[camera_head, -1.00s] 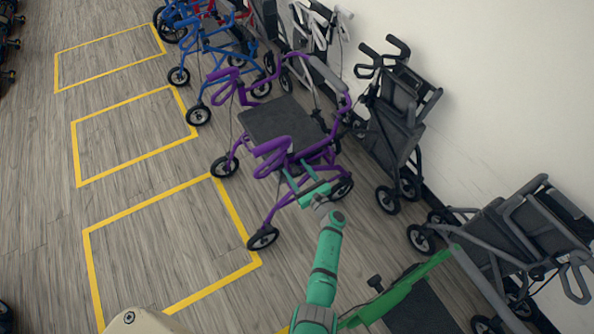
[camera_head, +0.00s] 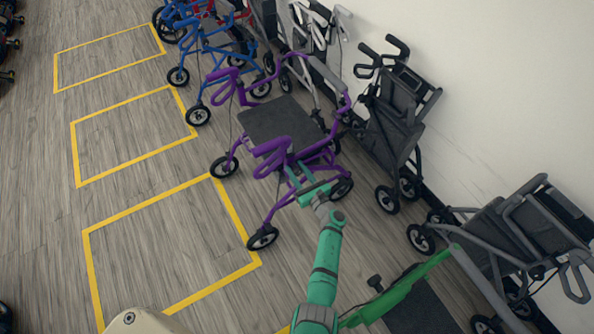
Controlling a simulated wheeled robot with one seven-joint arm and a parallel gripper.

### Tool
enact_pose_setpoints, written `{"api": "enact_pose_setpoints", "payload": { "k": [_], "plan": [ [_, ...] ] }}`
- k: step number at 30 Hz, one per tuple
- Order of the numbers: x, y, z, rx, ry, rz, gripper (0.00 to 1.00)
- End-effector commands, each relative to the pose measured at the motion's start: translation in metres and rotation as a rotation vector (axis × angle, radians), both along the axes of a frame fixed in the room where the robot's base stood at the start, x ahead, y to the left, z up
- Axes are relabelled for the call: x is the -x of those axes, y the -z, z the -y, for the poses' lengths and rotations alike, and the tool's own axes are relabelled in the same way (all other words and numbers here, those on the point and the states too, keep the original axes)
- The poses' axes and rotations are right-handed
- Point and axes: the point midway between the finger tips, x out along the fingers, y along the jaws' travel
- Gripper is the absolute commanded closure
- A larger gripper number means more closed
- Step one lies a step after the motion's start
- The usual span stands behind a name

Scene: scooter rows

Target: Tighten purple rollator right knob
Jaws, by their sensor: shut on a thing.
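The purple rollator (camera_head: 325,150) stands upright in the middle of the picture, with a dark seat (camera_head: 280,122) and purple handles. My green arm reaches up from the bottom to its near side. My gripper (camera_head: 297,176) is at the rollator's near side frame, just below the near purple handle (camera_head: 270,156). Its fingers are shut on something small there. The knob itself is too small and too hidden by the fingers to make out.
Blue rollators (camera_head: 205,50) stand beyond the purple one. Folded dark rollators (camera_head: 395,125) (camera_head: 500,240) line the white wall at right. A green-framed rollator (camera_head: 405,290) is close to my arm at the bottom. Yellow floor squares (camera_head: 170,250) at left are empty.

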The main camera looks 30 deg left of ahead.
Motion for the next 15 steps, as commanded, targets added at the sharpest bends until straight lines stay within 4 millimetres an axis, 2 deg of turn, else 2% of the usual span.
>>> {"api": "enact_pose_setpoints", "payload": {
  "k": [15],
  "plan": [
    [-0.0035, 0.001, 0.0033, -0.244, 0.003, -0.413, 0.88]
  ]
}}
